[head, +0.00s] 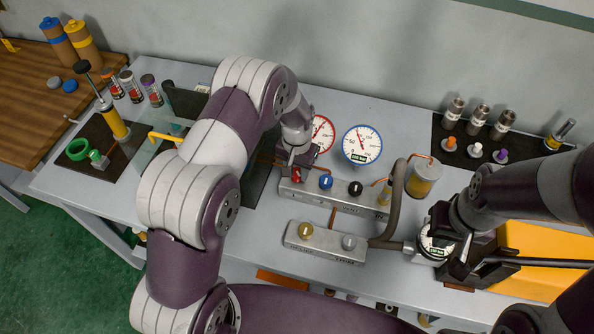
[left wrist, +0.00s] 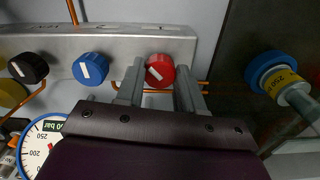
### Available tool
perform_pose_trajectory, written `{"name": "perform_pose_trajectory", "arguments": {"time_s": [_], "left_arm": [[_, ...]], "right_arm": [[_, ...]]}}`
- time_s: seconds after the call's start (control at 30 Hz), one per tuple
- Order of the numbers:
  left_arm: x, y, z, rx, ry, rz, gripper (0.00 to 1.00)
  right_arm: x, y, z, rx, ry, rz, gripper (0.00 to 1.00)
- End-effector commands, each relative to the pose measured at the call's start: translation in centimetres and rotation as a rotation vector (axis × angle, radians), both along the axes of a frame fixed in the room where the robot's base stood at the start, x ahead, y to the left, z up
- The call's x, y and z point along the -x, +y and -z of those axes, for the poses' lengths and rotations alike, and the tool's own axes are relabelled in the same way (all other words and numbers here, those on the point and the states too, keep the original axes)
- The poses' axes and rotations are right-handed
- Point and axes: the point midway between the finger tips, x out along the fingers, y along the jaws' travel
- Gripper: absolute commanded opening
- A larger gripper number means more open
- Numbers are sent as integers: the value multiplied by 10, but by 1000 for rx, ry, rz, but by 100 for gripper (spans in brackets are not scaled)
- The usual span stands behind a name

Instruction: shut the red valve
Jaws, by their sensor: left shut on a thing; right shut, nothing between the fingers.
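The red valve (left wrist: 160,69) is a round red knob with a slanting white mark, on a grey metal manifold (left wrist: 115,40). In the left wrist view it sits between the two fingers of my left gripper (left wrist: 159,84), which is shut on it. In the head view my left gripper (head: 297,170) comes down over the manifold's left end, and only a little of the red valve (head: 296,176) shows. A blue knob (head: 326,182) and a black knob (head: 356,188) stand in the same row. My right gripper (head: 461,268) is shut and empty at the right, by a gauge.
Two dial gauges (head: 361,145) stand close behind the manifold. A lower block (head: 325,242) with yellow and grey knobs lies in front. A thick hose and a brass canister (head: 424,178) are at the right. An orange-yellow case (head: 528,262) lies beside my right arm.

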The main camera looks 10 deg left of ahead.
Motion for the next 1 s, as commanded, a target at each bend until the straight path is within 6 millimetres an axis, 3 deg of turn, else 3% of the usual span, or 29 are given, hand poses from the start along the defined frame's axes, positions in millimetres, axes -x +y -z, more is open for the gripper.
{"name": "perform_pose_trajectory", "arguments": {"time_s": [0.6, 1.0], "left_arm": [[-4, 0, -2, -1, -13, 544, 7], [-5, 0, -3, -2, -13, 734, 7]], "right_arm": [[0, 0, 15, 0, 0, 0, 0], [0, 0, 18, 0, 0, 0, 0]]}}
